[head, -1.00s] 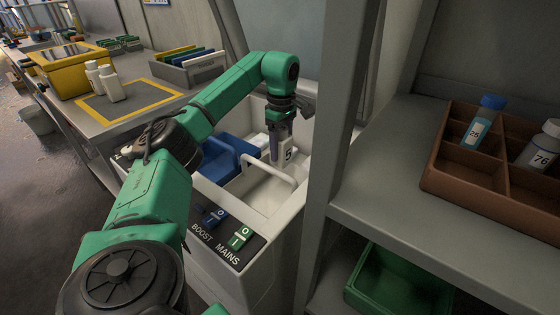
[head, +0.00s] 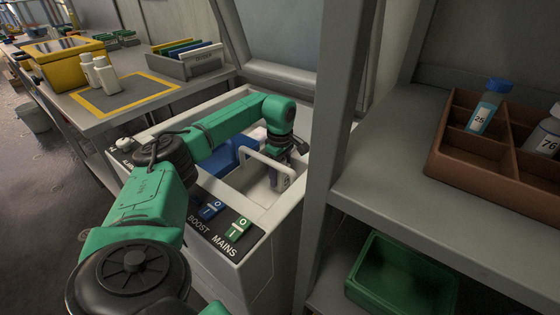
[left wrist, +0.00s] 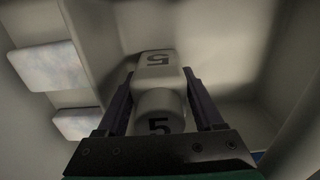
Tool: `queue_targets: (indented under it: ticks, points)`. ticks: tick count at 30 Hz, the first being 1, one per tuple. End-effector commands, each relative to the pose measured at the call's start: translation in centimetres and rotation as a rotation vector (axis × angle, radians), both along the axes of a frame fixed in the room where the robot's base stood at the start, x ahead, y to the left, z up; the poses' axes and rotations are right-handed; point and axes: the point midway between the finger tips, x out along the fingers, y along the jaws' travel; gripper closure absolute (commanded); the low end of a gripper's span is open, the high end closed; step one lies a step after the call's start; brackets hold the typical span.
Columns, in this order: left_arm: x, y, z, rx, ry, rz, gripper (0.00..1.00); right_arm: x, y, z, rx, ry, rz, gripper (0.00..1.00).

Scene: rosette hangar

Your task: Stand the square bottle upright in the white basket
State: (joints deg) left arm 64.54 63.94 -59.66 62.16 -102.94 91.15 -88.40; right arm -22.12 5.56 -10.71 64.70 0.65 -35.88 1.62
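The square bottle, white with a black 5 on its cap and side, is between the fingers of my left gripper (head: 284,168). In the left wrist view the bottle (left wrist: 157,92) is gripped between both dark fingers (left wrist: 160,105), cap toward the camera. In the head view the bottle (head: 285,183) shows only partly below the gripper, low at the right side of the white basket (head: 256,187). The basket has a raised handle and sits in the bay of the pale cabinet. Whether the bottle touches the basket floor is hidden. My right gripper is out of view.
A blue basket (head: 223,156) stands left of the white one. A grey post (head: 338,120) rises close on the right, beside a shelf with a brown divided tray (head: 446,170). A green bin (head: 400,290) lies below. Switches (head: 238,228) line the cabinet front.

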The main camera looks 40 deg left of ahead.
Motion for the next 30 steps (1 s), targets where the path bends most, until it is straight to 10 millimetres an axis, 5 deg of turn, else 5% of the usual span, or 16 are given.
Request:
queue_targets:
  ticks: [11,24,30]
  points:
    - [0.1,0.0,0.7,0.000,-0.002,0.000,0.25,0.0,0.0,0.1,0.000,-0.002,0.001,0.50]
    - [0.1,0.0,11.2,0.000,-0.003,0.000,0.25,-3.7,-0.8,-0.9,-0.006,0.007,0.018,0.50]
    - [0.0,0.0,12.4,0.000,0.000,0.000,0.25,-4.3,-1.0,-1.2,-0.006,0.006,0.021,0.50]
